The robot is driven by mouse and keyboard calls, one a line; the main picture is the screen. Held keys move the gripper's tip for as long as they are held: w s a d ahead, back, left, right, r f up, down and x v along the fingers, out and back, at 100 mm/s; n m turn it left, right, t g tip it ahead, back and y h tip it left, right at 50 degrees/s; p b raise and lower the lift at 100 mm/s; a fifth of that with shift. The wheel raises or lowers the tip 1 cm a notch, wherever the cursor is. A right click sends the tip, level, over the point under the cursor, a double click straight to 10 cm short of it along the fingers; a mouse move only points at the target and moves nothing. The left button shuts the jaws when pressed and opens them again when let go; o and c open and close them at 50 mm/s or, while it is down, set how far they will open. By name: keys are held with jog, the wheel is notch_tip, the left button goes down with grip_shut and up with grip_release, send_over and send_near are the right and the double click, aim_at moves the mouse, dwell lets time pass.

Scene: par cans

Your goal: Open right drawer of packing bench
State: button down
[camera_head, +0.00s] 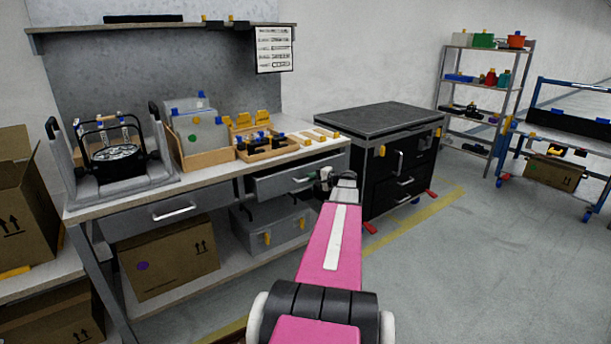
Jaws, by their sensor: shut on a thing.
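The packing bench (215,180) stands at the left with two drawers under its top. Its right drawer (268,187) stands partly out, with a dark gap showing above its grey front. Its bar handle (301,180) shows just left of my gripper (324,180). My gripper is shut on the right end of this handle; the fingertips are small and partly hidden by my wrist. The left drawer (140,219) is closed, with its handle (174,213) in plain view.
A black wheeled cabinet (375,112) stands close right of the bench. A grey case (270,232) and a cardboard box (170,262) sit on the lower shelf. Trays and a gauge frame crowd the benchtop. Open floor (455,265) lies to the right.

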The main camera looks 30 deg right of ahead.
jog(key=s+d, duration=0.1)
jog(key=s, duration=2.1)
jog(key=shift+s+d, duration=0.15)
jog(key=shift+d, duration=0.25)
jog(key=c, duration=1.1)
grip_release()
jog(key=v, duration=1.1)
